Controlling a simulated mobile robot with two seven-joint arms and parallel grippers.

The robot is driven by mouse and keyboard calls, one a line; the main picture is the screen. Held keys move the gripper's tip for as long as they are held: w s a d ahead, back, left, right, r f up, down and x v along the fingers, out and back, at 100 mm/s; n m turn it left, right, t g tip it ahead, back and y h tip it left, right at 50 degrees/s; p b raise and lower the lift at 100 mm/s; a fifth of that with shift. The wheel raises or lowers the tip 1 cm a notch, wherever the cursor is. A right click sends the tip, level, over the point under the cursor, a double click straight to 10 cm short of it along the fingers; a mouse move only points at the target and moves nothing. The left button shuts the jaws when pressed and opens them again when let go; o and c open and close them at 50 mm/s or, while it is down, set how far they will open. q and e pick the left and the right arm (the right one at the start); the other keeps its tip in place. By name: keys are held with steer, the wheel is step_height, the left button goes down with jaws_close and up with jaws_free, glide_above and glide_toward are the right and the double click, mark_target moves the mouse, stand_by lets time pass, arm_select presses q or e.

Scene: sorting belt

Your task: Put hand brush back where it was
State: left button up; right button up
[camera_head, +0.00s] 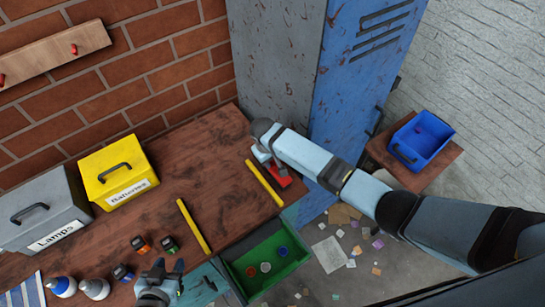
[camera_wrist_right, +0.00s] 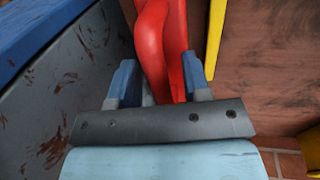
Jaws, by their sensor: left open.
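The red hand brush (camera_head: 280,174) is at the right end of the wooden workbench, beside a yellow strip. In the right wrist view its red handle (camera_wrist_right: 165,45) lies between the two blue fingertips of my right gripper (camera_wrist_right: 158,82). The right fingertip meets the handle; I cannot tell whether the left one presses on it. In the head view my right gripper (camera_head: 262,154) is at the brush and partly covers it. The brush's bristles are hidden. My left gripper (camera_head: 167,270) is open and empty at the bench's front edge, near small bottles.
Yellow strips (camera_head: 194,226) (camera_head: 264,183) lie on the workbench (camera_head: 215,170). A yellow Batteries box (camera_head: 117,160) and grey Lamps box (camera_head: 38,205) stand left. A blue locker (camera_head: 350,95) stands right behind my right arm; a blue crate (camera_head: 430,140) is farther right.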

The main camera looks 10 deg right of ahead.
steer(key=shift+r, duration=0.1)
step_height(320, 180, up, 11)
steer(key=a, duration=0.2)
steer(key=s+f+t+y, duration=0.4)
steer(key=s+f, duration=0.6)
steer(key=s, duration=0.2)
steer(key=s+d+r+t, duration=0.1)
steer(key=s+d+t, duration=0.2)
steer(key=s, duration=0.5)
steer(key=s+d+r+m+t+y, duration=0.1)
steer(key=s+d+t, duration=0.2)
steer(key=s+d, duration=0.3)
steer(key=shift+s+b, duration=0.3)
steer(key=shift+s, duration=0.95)
steer(key=shift+d, duration=0.1)
